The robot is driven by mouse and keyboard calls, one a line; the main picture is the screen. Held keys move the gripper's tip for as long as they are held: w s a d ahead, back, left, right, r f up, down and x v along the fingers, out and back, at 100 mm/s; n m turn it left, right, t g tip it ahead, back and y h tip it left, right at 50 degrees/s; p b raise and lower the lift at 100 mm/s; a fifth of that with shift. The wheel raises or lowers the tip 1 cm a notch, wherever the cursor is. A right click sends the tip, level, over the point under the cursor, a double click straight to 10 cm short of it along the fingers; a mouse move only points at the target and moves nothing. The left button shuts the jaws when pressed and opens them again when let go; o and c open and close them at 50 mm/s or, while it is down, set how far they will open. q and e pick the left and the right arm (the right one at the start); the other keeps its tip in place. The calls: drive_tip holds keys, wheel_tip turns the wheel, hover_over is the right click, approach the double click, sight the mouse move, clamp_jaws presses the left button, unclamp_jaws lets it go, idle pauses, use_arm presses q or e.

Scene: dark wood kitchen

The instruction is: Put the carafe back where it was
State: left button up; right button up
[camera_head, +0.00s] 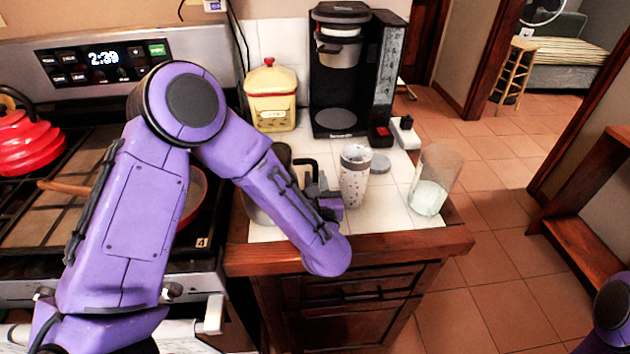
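The carafe (258,208) stands on the white tiled counter (385,212), partly hidden behind my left forearm. Its dark top and black handle show just beyond the arm. My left gripper (322,190) is low over the counter beside the handle, between the carafe and a speckled tumbler. My forearm hides most of its fingers, so I cannot tell whether they are closed on the handle. The black coffee maker (345,75) stands at the back of the counter with an empty round base plate. My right gripper is out of view; only part of my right arm shows at the bottom right.
The speckled tumbler (354,178) stands close right of my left gripper. A clear glass container (434,182) is near the counter's right edge. A yellow canister (271,98) stands left of the coffee maker. The stove, with a red kettle (28,140) and a pan, is at left.

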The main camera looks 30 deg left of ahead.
use_arm(q)
drive_tip(key=o, duration=0.3)
drive_tip(key=shift+r, duration=0.1)
drive_tip(key=shift+d+r, duration=0.1)
drive_tip(key=shift+r, duration=0.05)
drive_tip(key=b+v, duration=0.1)
drive_tip(key=v, duration=0.4)
drive_tip(key=b+v, duration=0.2)
drive_tip(key=v, duration=0.4)
drive_tip(key=shift+d+f, duration=0.1)
drive_tip(key=shift+f, duration=0.15)
drive_tip(key=shift+s+d+r, duration=0.1)
drive_tip(key=shift+s+d, duration=0.1)
drive_tip(key=shift+s, duration=0.25)
